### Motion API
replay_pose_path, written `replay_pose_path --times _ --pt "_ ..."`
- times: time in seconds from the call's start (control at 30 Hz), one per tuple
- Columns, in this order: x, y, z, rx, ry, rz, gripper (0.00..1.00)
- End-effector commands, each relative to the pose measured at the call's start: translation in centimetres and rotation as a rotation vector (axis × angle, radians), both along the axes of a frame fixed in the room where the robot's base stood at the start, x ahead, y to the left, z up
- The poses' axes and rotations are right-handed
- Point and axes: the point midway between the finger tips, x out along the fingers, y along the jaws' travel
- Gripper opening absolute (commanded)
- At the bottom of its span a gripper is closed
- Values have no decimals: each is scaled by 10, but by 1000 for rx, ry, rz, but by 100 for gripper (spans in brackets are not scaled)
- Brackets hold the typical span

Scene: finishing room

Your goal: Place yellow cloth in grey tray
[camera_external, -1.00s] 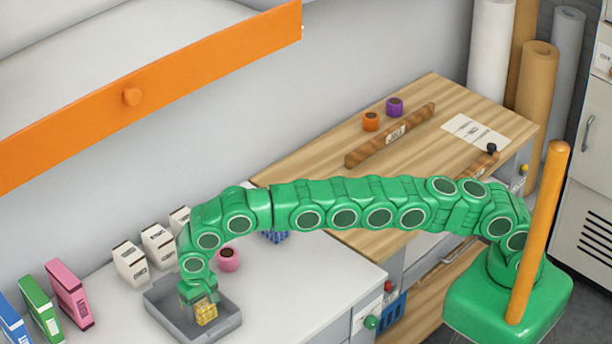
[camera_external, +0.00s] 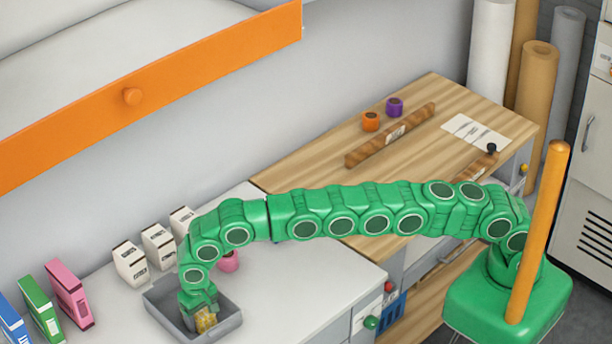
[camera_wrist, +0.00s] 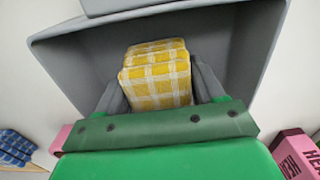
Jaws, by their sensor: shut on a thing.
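The yellow checked cloth (camera_external: 206,319) is folded and held in my gripper (camera_external: 203,310), down inside the grey tray (camera_external: 228,325). In the wrist view the cloth (camera_wrist: 157,80) sits between the two grey fingers of my gripper (camera_wrist: 158,88), with the tray (camera_wrist: 235,50) walls around and beyond it. My gripper is shut on the cloth. I cannot tell whether the cloth touches the tray floor.
White cartons (camera_external: 130,263) stand behind the tray. Pink (camera_external: 69,294), green (camera_external: 41,308) and blue (camera_external: 12,320) binders stand to its left. A pink roll (camera_external: 228,261) is behind its right side. White counter (camera_external: 310,285) is clear to the right.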

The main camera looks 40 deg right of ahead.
Motion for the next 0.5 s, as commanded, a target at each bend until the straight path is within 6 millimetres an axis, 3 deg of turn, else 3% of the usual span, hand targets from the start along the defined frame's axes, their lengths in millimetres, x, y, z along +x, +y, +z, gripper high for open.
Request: replay_pose_path --times 0.07,0.1,0.23,0.5 --pt "0 0 -2 0 0 0 37" --pt "0 0 -2 0 0 0 72" --pt "0 0 -2 0 0 0 92" --pt "0 0 -1 0 0 0 93"
